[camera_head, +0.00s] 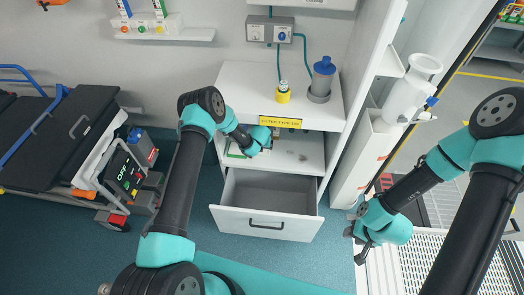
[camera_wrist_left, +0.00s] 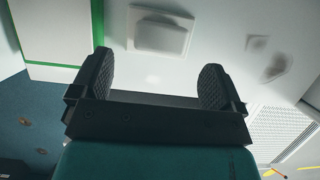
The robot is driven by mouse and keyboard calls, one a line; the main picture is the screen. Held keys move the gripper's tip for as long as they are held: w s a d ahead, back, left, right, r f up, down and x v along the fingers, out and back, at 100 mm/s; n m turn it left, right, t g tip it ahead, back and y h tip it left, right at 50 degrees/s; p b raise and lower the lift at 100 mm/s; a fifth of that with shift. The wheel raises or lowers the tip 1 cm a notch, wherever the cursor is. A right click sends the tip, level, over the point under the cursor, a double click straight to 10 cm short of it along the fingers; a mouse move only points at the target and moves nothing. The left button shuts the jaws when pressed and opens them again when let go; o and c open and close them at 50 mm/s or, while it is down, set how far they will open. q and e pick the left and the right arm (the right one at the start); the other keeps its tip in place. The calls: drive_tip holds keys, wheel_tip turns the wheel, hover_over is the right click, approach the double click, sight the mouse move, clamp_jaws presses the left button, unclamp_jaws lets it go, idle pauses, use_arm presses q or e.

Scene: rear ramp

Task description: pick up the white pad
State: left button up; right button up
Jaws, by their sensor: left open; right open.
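The white pad (camera_wrist_left: 158,35) shows in the left wrist view as a pale raised block on a white surface, just beyond my left gripper (camera_wrist_left: 157,72). The fingers are open on either side with nothing between them. They look apart from the pad. In the head view my left gripper (camera_head: 256,143) reaches into the open shelf above the drawer, and I cannot make out the pad there. My right gripper (camera_head: 357,240) is open and empty, hanging at the right of the cabinet.
A white cabinet has an open, empty-looking drawer (camera_head: 265,225). A blue-topped grey canister (camera_head: 321,80) and a yellow-based bottle (camera_head: 283,93) stand on its top. A white panel with green edging (camera_wrist_left: 50,32) lies left of the pad. A stretcher (camera_head: 60,140) stands left.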

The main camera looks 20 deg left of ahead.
use_arm(q)
drive_tip(key=shift+w, duration=0.15)
drive_tip(key=shift+w, duration=0.3)
drive_tip(key=shift+x, duration=2.5)
drive_tip(key=shift+s, duration=0.1)
drive_tip(key=shift+c, duration=0.4)
drive_tip(key=c, duration=1)
drive_tip(key=shift+r, duration=0.1)
